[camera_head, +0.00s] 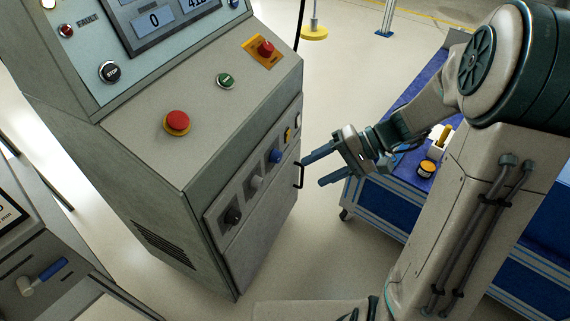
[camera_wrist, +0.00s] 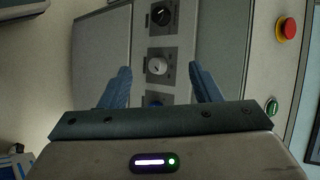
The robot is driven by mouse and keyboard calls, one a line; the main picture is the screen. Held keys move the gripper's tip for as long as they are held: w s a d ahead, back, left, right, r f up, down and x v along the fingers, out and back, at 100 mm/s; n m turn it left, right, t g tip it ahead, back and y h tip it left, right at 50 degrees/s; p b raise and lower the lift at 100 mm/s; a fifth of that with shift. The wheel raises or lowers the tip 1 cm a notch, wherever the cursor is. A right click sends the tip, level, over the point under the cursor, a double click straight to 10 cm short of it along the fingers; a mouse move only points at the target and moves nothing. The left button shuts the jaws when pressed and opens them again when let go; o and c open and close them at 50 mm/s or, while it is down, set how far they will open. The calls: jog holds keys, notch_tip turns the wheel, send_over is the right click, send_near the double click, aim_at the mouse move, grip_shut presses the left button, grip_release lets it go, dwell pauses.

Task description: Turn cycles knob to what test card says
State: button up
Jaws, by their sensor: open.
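A row of knobs runs along the cabinet's front panel: a black knob (camera_head: 232,215), a pale grey knob (camera_head: 256,182) and a blue knob (camera_head: 275,156). Their labels are too small to read, so I cannot tell which is the cycles knob. My gripper (camera_head: 312,171) is open and empty, pointing at the panel and apart from it. In the wrist view the pale grey knob (camera_wrist: 157,66) appears between my fingertips (camera_wrist: 160,69), the black knob (camera_wrist: 161,16) above it, and the blue knob (camera_wrist: 154,100) partly hidden by my gripper. I see no readable test card.
A black door handle (camera_head: 299,175) sticks out near my fingertips. A blue-topped cart (camera_head: 385,205) stands right, behind my arm.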

jog(key=w+d+f+m+t+y+b, duration=0.1)
jog(key=w+f+t+y+b, duration=0.15)
jog(key=w+f+b, duration=0.4)
jog(key=m+t+y+b, duration=0.1)
jog(key=t+y+b, duration=0.2)
jog(key=t+y, duration=0.1)
send_near(280, 157)
jog(key=shift+g+h, duration=0.25)
jog(key=b+x, duration=0.1)
jog(key=x, duration=0.3)
jog(key=b+x, duration=0.1)
jog(key=x, duration=0.3)
jog(key=shift+w+a+b, duration=0.25)
jog(key=shift+w+b, duration=0.05)
jog(key=shift+b, duration=0.1)
jog(key=shift+m, duration=0.3)
jog(key=c, duration=1)
